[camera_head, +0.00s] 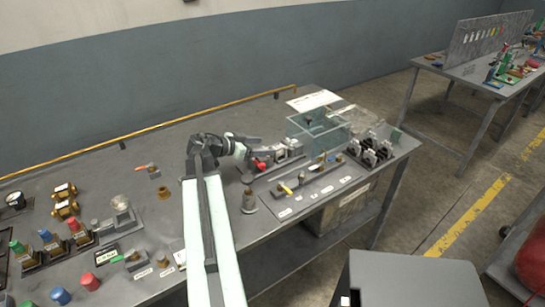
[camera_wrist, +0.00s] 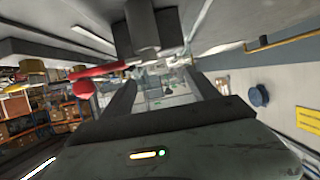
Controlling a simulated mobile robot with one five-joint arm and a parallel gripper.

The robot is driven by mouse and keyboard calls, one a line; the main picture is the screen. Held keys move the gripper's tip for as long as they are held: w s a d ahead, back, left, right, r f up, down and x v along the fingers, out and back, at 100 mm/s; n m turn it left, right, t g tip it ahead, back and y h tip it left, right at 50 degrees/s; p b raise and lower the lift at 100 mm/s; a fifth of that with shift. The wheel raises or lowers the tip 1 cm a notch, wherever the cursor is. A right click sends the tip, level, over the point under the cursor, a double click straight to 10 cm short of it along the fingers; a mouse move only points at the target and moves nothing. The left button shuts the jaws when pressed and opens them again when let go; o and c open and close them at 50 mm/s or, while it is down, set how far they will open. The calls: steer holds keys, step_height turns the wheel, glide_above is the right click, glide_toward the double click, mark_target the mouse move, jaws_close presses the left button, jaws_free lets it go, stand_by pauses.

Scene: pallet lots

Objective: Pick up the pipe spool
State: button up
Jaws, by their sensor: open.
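A small flanged metal piece (camera_head: 249,201), brownish grey with a wide round foot, stands upright near the bench's front edge; it looks like the pipe spool, though I cannot be sure. I cannot make out the flanged piece in the wrist view.
The grey workbench (camera_head: 165,217) is crowded with fittings. A red-ended item (camera_head: 260,166) lies close to my gripper. Right of it are a labelled grey plate (camera_head: 325,186), a clear box (camera_head: 318,132) and dark clamp-like blocks (camera_head: 372,152). A yellow rail (camera_head: 150,129) edges the back.

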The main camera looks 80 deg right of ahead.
mark_target(276, 147)
steer(key=shift+b+x, duration=0.55)
steer(key=shift+x, duration=0.8)
steer(key=b+x, duration=0.1)
steer(key=x, duration=0.1)
steer(key=f+b+x, duration=0.1)
steer(key=x, duration=0.1)
steer(key=shift+s+d+f+b, duration=0.1)
steer(key=shift+d+f+b, duration=0.05)
steer(key=shift+b, duration=0.2)
steer(key=shift+s+d, duration=0.15)
steer(key=shift+c, duration=0.3)
jaws_close()
